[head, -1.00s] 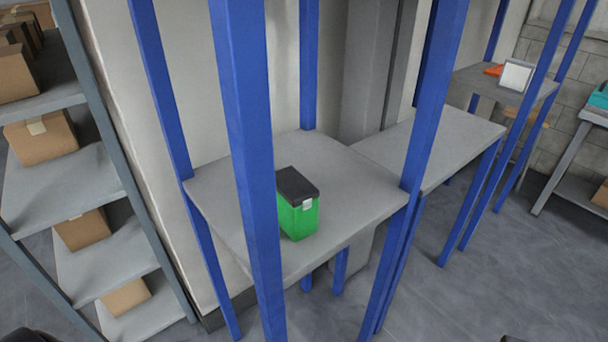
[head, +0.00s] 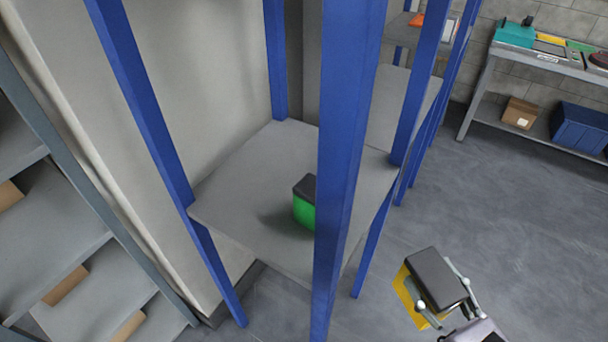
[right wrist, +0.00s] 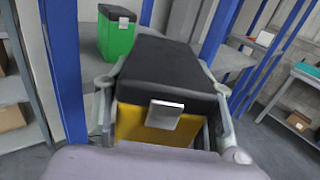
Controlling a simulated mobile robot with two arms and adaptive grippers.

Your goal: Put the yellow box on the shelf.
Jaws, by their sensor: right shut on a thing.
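The yellow box (head: 415,299) has a black lid and is off the floor at the lower right of the head view. My right gripper (head: 452,292) is shut on it, with a finger along its side. In the right wrist view the yellow box (right wrist: 150,124) fills the middle, its silver latch facing me, between the fingers of my right gripper (right wrist: 165,110). The grey shelf (head: 245,190) stands between blue posts, left of the box and apart from it. My left gripper is not in view.
A green box (head: 304,208) with a black lid stands on the shelf, partly hidden by the near blue post (head: 340,170). Grey racks with cardboard boxes (head: 66,286) are at the left. A workbench (head: 550,62) stands at the back right. The floor (head: 440,200) between is clear.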

